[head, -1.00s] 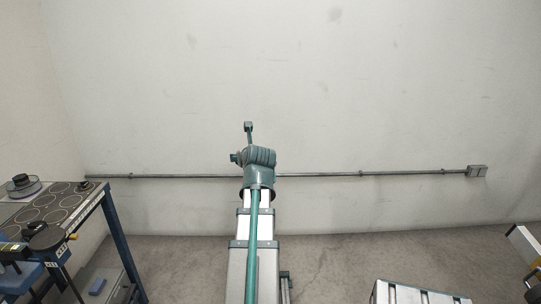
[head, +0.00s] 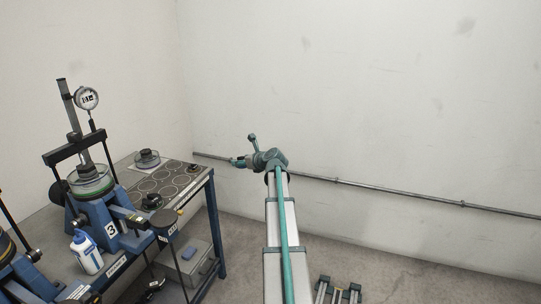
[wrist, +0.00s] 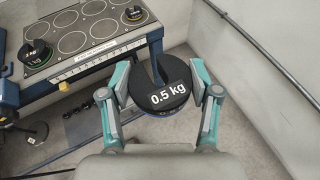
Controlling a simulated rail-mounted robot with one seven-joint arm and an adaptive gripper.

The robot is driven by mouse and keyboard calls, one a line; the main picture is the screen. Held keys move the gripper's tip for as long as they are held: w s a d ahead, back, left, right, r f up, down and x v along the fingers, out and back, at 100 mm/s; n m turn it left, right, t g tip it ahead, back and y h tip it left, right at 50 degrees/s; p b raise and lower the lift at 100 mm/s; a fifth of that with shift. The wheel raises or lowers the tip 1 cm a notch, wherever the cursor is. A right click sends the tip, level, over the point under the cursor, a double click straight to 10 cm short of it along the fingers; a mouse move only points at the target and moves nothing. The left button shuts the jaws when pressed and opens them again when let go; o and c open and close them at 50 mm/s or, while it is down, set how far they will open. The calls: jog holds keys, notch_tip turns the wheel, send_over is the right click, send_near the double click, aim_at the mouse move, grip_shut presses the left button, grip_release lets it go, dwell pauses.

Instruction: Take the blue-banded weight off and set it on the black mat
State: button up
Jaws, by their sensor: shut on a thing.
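My gripper (wrist: 163,95) is shut on a black slotted weight (wrist: 170,98) marked 0.5 kg. A thin bluish edge shows under its rim. The weight is held flat, over the floor just off the bench's front edge in the wrist view. The black mat (wrist: 72,42), with several outlined circles, lies on the bench beyond it; it also shows in the head view (head: 146,184). I cannot make out the fingers or the held weight in the head view.
A 1 kg weight (wrist: 35,53) and a small dark weight (wrist: 134,13) stand on the mat, with free circles between. A blue lever frame marked 3 (head: 100,215) stands left of the mat.

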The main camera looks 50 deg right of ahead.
jog(key=w+a+f+n+y+p, duration=0.25)
jog(key=w+a, duration=0.25)
jog(key=w, duration=0.3)
jog(key=w+a+f+n+y+p, duration=0.1)
jog(key=w+a+f+n+y, duration=0.2)
jog(key=w, duration=0.5)
jog(key=n+g+y+p, duration=0.2)
jog(key=n+y, duration=0.1)
jog(key=y, duration=0.1)
send_over(178, 186)
jog(key=shift+s+d+f, duration=0.15)
jog(key=shift+s+f, duration=0.05)
jog(key=shift+f, duration=0.3)
jog(key=shift+w+a+f+g+b, duration=0.1)
jog(key=shift+a+f+g+b, duration=0.1)
jog(key=shift+g+b, duration=0.15)
jog(key=shift+f+b, duration=1.65)
jog(key=shift+f, duration=1.15)
jog(key=shift+f, duration=0.4)
jog(key=o, duration=1.4)
jog(key=shift+o, duration=0.2)
jog(key=shift+f, duration=0.1)
